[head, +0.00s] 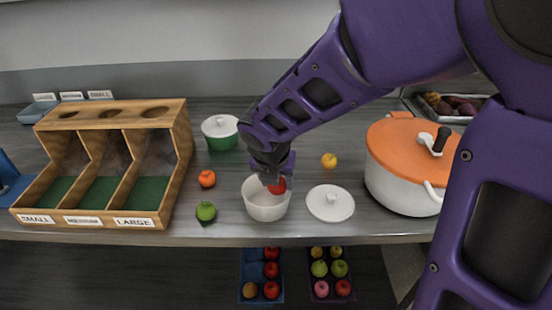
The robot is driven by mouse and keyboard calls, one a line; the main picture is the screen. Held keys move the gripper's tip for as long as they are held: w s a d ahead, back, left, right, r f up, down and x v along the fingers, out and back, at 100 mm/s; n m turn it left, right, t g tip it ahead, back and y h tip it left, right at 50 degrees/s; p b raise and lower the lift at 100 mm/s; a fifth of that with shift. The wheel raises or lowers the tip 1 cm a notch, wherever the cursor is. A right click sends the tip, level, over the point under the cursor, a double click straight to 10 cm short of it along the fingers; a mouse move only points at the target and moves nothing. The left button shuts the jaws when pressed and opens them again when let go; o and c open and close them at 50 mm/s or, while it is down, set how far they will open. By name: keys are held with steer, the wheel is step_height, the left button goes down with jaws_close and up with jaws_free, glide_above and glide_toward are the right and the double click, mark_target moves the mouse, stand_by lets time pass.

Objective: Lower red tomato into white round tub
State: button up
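The red tomato (277,187) shows between the fingers of my gripper (273,180), which points down from the wrist. My gripper appears shut on it, though the fingers partly hide the contact. The tomato is at the mouth of the white round tub (266,209), in front of its far inner wall in the picture. Whether it touches the tub cannot be told. The tub stands uncovered on the grey counter.
A wooden sorter (181,150) with labelled bays stands left. An orange tomato-like fruit (207,178), a green apple (206,211) and a green-and-white lidded pot (222,139) are left of the tub. A yellow fruit (329,160) and large orange-lidded pot (385,185) are right. Fruit trays lie below.

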steer(key=shift+s+f, duration=0.1)
steer(key=shift+f, duration=0.05)
steer(key=o, duration=1.4)
